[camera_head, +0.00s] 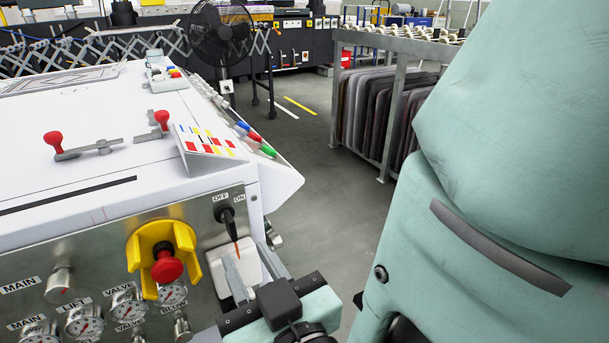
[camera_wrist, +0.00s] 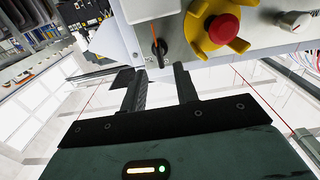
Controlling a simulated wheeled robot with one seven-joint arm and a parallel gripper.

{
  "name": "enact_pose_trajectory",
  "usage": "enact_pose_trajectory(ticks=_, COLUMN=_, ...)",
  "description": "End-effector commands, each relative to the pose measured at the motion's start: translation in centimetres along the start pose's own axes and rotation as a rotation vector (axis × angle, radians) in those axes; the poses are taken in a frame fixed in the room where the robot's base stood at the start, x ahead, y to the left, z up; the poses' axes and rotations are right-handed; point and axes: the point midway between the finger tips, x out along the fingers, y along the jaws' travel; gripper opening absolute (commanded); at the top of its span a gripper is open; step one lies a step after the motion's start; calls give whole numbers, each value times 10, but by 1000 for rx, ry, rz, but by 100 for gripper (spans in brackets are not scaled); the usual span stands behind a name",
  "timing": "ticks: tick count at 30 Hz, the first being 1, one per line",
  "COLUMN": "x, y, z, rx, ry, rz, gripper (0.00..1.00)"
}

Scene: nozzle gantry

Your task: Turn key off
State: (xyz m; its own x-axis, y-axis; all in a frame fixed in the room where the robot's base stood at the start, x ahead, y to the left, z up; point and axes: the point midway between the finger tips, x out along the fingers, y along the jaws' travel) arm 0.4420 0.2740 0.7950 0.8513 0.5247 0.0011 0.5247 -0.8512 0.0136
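The key is a black rotary switch handle with an orange-red line (camera_head: 229,222) on the metal front panel, under the labels OFF and ON. It slants downward and slightly right in the head view; I cannot tell clearly which label it is set to. It also shows in the wrist view (camera_wrist: 159,47), just beyond my fingertips. My gripper (camera_head: 246,262) is open, with its two fingers pointing toward the panel just below the key. In the wrist view my gripper (camera_wrist: 160,70) has an empty gap between its fingers, roughly lined up with the key.
A red emergency button (camera_head: 166,267) in a yellow guard (camera_head: 192,266) sits left of the key. Gauges and knobs (camera_head: 86,321) are lower left. A sloped button panel (camera_head: 204,142) and red-knobbed levers (camera_head: 54,140) are on top. Open floor (camera_head: 330,215) lies to the right.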

Motion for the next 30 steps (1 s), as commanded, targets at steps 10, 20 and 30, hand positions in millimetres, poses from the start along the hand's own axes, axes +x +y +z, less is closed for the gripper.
enact_pose_trajectory(ticks=10, x=-22, y=0, z=-7, rx=-5, ry=-6, rz=1, gripper=30)
enact_pose_trajectory(ticks=20, x=-57, y=0, z=-7, rx=-7, ry=-6, rz=-1, gripper=30)
enact_pose_trajectory(ticks=30, x=-104, y=-1, z=-3, rx=-5, ry=-4, rz=-2, gripper=30)
